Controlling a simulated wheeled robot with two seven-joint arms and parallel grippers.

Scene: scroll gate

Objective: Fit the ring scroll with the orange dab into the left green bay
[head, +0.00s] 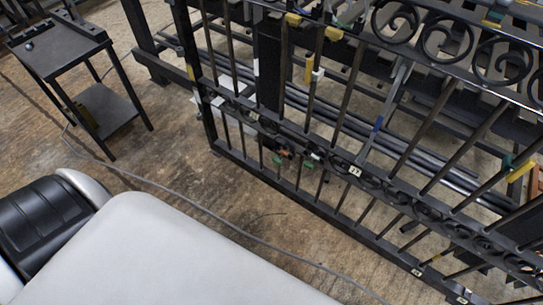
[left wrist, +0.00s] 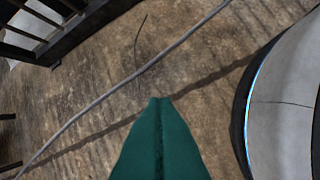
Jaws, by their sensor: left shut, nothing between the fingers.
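The black gate (head: 262,122) stands across the right half of the head view. Two green marks, a left one (head: 277,160) and a right one (head: 309,165), show on its lower scroll band. A small dark piece with an orange-brown patch (head: 286,152) is in the band just above the left green mark; I cannot tell whether it is the ring scroll with the orange dab. In the left wrist view my left gripper (left wrist: 158,100) shows green fingers shut together, empty, over the floor. It is not seen in the head view. My right gripper is in neither view.
A small black side table (head: 70,58) with a lower shelf stands at the far left. Dark pipes (head: 440,165) lie behind the gate. A grey cable (head: 190,203) crosses the floor. The brown floor between side table and gate is mostly clear.

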